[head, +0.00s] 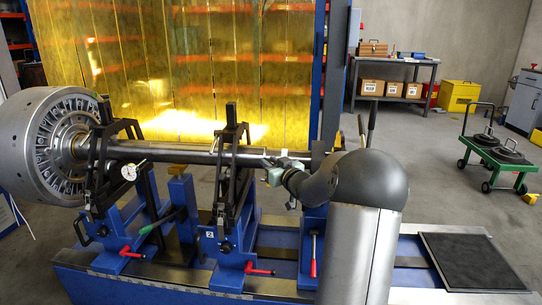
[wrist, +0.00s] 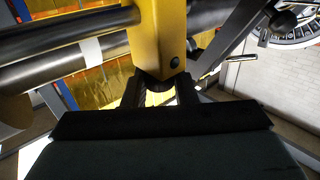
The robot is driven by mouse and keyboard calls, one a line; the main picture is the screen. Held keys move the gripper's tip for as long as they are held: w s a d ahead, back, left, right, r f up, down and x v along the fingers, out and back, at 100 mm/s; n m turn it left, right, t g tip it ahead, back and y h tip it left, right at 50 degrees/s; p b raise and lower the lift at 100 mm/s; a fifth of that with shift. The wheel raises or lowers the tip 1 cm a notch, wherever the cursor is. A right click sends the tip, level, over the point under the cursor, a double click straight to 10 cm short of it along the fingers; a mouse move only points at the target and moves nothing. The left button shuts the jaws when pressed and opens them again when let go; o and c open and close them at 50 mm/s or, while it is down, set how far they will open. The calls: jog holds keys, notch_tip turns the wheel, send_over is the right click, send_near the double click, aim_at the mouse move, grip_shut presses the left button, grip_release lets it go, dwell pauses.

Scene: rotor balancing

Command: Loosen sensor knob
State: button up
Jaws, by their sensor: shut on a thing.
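In the wrist view a yellow block (wrist: 163,38) with a dark round screw hangs beside the shaft. A dark knob (wrist: 159,84) shows at the block's lower end, between the two fingers of my gripper (wrist: 160,92). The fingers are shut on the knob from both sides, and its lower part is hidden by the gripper. In the head view my gripper (head: 272,168) is by the shaft, right of the second black bearing stand (head: 231,150). The knob cannot be made out there.
The rotor (head: 47,150) with its long steel shaft (head: 180,151) rests on two black stands above a blue machine bed (head: 180,280). A dial gauge (head: 129,172) is near the left stand. Red-handled levers (head: 260,271) stick out in front. A green cart (head: 497,158) stands at right.

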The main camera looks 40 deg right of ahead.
jog(key=o, duration=1)
jog(key=shift+c, duration=0.2)
jog(key=shift+s, duration=0.1)
jog(key=s+a+p, duration=0.1)
jog(key=s+p, duration=0.2)
jog(key=s, duration=1.4)
jog(key=shift+a+p, duration=0.3)
jog(key=shift+a, duration=0.1)
jog(key=shift+s, duration=0.1)
